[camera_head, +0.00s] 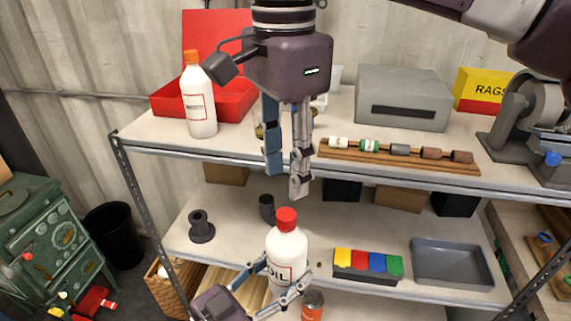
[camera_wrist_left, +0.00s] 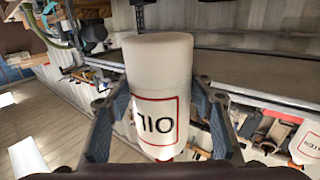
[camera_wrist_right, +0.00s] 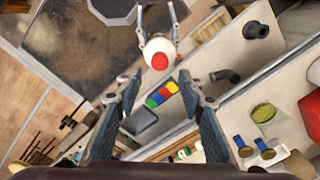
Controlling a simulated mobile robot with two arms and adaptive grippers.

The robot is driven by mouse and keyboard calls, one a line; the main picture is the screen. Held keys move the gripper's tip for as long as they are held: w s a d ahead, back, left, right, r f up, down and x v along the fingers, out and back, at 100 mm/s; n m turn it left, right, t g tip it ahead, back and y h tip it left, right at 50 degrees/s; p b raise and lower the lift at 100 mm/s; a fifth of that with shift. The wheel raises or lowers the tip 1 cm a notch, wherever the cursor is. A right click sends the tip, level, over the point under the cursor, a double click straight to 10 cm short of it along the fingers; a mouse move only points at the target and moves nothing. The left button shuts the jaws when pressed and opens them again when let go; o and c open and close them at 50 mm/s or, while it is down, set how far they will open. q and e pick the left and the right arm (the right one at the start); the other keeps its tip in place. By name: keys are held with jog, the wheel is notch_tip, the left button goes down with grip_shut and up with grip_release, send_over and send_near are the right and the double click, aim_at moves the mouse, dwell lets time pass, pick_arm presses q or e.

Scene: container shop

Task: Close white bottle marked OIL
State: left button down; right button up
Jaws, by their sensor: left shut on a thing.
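The white bottle marked OIL (camera_head: 286,252) is held upright in front of the lower shelf. A red cap (camera_head: 286,219) sits on its top; I cannot tell how tight it is. My left gripper (camera_head: 284,274) is shut around the bottle's body, and the left wrist view shows the bottle (camera_wrist_left: 158,85) between its fingers. My right gripper (camera_head: 287,182) points down above the red cap, apart from it. In the right wrist view its fingers (camera_wrist_right: 159,88) are spread with nothing between them, and the cap (camera_wrist_right: 160,61) shows beyond the tips.
Another white bottle with an orange cap (camera_head: 199,102) stands on the upper shelf beside a red box (camera_head: 235,100). A wooden rack (camera_head: 400,157) with small containers lies near the upper shelf edge (camera_head: 350,178). Coloured blocks (camera_head: 368,262) and a grey tray (camera_head: 452,265) are on the lower shelf.

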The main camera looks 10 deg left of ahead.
aim_at(286, 214)
dwell(0.3)
jog(key=shift+f, duration=4)
grip_shut()
jog(key=m, duration=0.3)
jog(key=shift+m, duration=0.3)
jog(key=m, duration=0.3)
jog(key=shift+m, duration=0.3)
jog(key=m, duration=0.5)
jog(key=shift+m, duration=0.3)
jog(key=shift+o, duration=0.4)
grip_release()
